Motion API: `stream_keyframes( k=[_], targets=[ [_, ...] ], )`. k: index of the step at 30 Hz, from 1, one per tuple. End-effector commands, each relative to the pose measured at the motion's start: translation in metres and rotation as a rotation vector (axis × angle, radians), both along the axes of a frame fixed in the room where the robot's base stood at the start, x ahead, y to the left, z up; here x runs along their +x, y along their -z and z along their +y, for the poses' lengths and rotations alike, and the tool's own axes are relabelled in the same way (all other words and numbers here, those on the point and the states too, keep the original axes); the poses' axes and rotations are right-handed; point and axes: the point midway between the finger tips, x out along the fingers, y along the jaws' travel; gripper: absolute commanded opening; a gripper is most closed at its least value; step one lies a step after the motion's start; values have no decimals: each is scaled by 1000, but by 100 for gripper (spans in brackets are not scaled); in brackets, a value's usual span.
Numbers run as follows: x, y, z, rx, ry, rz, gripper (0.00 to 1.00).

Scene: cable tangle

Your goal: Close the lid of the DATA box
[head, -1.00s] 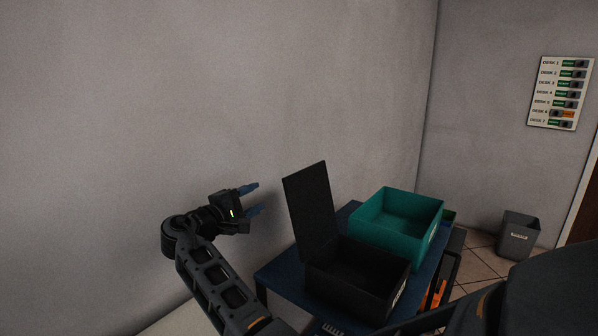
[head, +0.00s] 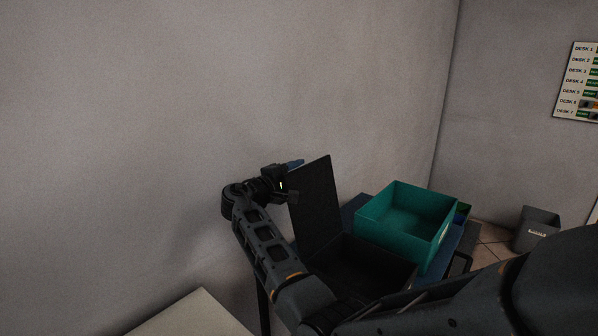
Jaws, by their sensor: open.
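A black box (head: 372,263) stands on a dark blue table, with its black lid (head: 316,205) standing up open at its left side. I cannot read a label on the box in this view. My gripper (head: 294,178) is at the left, outer side of the lid, near its upper part. One blue fingertip shows by the lid's upper left edge; the rest of the fingers is partly hidden. The gripper is open and holds nothing that I can see. I cannot tell whether it touches the lid. My arm covers the near part of the box.
A teal open box (head: 400,222) stands right behind the black box on the blue table (head: 352,206). A grey bin (head: 537,230) stands on the floor at the right. A wall is close behind the table. A pale surface (head: 190,318) lies at the lower left.

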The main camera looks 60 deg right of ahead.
Motion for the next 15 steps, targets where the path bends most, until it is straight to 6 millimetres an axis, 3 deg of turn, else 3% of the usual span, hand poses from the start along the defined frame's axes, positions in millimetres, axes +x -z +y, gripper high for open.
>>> stream_keyframes(
  k=[11, 15],
  targets=[
    [-2, 0, -6, 0, 0, 0, 48],
    [-2, 0, -6, 0, 0, 0, 35]
  ],
)
